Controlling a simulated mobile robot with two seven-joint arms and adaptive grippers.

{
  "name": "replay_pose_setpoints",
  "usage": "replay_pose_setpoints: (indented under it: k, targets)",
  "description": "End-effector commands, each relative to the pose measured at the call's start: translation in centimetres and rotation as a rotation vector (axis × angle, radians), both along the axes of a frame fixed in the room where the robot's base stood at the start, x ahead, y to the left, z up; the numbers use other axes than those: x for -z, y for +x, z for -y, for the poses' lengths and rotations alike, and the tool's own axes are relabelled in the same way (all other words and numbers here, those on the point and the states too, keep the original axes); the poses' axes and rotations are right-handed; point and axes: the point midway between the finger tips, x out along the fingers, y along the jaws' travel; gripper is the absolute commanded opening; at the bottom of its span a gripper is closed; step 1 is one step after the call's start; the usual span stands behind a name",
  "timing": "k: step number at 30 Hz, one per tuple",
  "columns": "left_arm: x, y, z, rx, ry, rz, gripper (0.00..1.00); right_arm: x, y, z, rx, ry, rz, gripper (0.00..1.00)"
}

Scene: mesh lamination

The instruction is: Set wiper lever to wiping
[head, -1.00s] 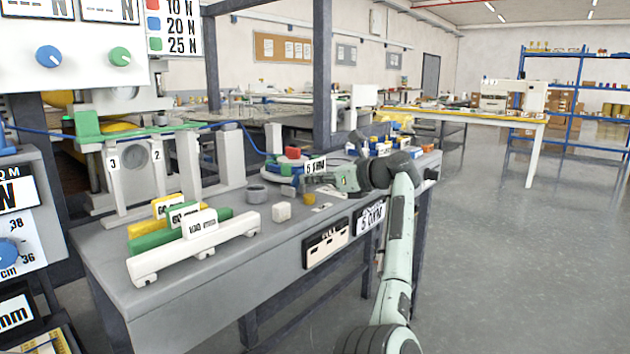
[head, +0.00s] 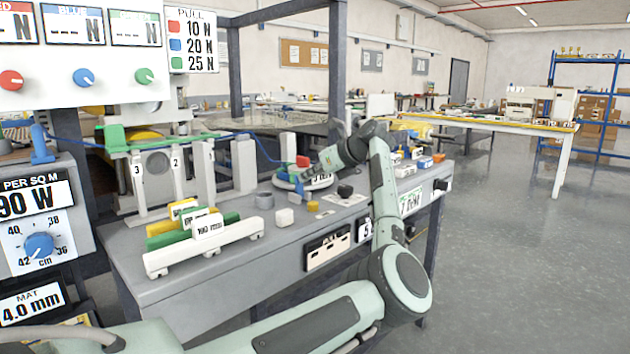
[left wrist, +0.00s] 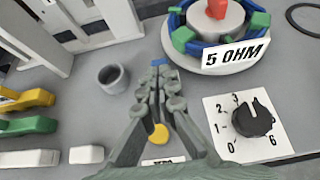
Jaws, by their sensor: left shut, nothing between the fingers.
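No lever is legibly labelled as the wiper. A blue upright lever (head: 41,145) stands on top of the dial box at the far left of the head view, well away from my gripper. My left gripper (head: 298,182) is shut and empty over the bench, beside the round blue-and-white device marked 5 OHM (left wrist: 235,57). In the left wrist view its closed fingers (left wrist: 159,70) point away from the camera, with a small blue piece (left wrist: 158,61) at or behind their tips; I cannot tell whether they touch. My right gripper is not in view.
A black knob (left wrist: 253,119) on a numbered plate, a grey cup (head: 264,201), a white block (head: 284,217) and a yellow disc (head: 313,206) are near the gripper. White, green and yellow bars (head: 205,248) lie at the bench front. Upright numbered posts (head: 137,185) stand behind.

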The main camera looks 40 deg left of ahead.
Motion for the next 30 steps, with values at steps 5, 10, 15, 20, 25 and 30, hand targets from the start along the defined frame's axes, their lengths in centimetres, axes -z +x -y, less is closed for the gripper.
replay_pose_setpoints:
  k: [5,10,15,20,25,30]
  targets:
    - [-0.3,0.0,-1.1,-0.001,-0.001,0.000,0.00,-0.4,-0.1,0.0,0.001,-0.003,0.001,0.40]
    - [-0.5,0.1,-2.0,-0.001,0.000,-0.001,0.00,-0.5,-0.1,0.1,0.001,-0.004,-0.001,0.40]
    - [-0.6,0.2,-2.6,-0.001,-0.001,0.000,0.00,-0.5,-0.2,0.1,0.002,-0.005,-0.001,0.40]
    - [-0.6,0.2,-3.0,-0.001,-0.001,-0.001,0.00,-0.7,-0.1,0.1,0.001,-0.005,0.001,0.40]
    - [-0.6,0.2,-3.2,0.000,-0.001,-0.001,0.00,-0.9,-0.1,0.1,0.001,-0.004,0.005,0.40]
    - [-0.6,0.2,-3.3,-0.001,0.000,-0.001,0.00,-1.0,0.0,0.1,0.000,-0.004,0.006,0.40]
